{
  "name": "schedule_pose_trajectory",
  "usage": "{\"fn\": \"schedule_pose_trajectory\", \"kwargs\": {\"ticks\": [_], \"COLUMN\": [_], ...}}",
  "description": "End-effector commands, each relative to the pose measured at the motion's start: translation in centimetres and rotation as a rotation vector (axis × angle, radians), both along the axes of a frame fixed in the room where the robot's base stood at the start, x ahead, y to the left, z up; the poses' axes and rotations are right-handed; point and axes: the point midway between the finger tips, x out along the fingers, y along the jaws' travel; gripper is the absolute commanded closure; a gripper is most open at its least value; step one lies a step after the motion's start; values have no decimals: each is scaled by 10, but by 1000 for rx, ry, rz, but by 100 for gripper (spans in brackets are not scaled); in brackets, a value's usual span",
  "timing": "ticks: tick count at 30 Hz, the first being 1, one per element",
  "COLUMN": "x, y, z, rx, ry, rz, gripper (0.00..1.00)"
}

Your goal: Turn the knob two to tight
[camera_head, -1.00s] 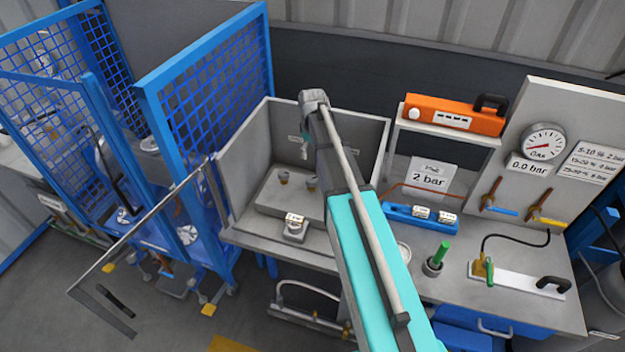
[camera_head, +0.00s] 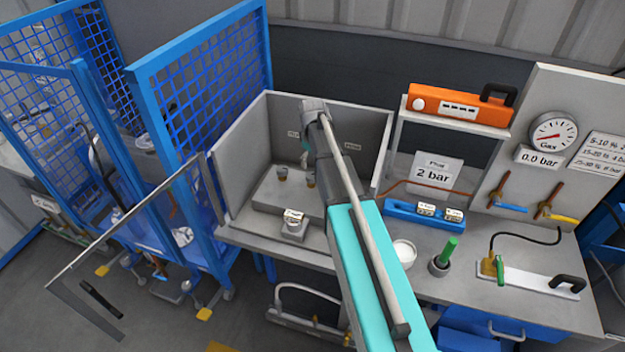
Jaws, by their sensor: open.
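The left knob (camera_head: 283,173) shows clearly. The right knob (camera_head: 310,179) is beside my arm and partly covered by it. Their markings are too small to read, so I cannot tell which is knob two. My arm crosses the middle of the view, with its elbow above the box. Only a small part of my gripper (camera_head: 304,158) shows beside the arm, above and behind the knobs. It is open, with its fingertips mostly hidden, and no contact with a knob is visible.
A small labelled grey device (camera_head: 294,225) sits at the front of the box. A gauge (camera_head: 553,133) with a 0.0 bar plate, a 2 bar sign (camera_head: 436,173), an orange case (camera_head: 458,105) and a green-handled tool (camera_head: 444,257) are on the right. Blue mesh fencing (camera_head: 205,100) closes the left.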

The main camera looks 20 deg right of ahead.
Motion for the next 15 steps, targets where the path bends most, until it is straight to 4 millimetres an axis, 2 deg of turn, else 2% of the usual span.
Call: {"fn": "schedule_pose_trajectory", "kwargs": {"ticks": [1, 15], "x": [0, 0], "y": [0, 0], "z": [-8, -43], "rx": [0, 0], "ry": [0, 0], "rz": [0, 0], "gripper": [5, 5]}}
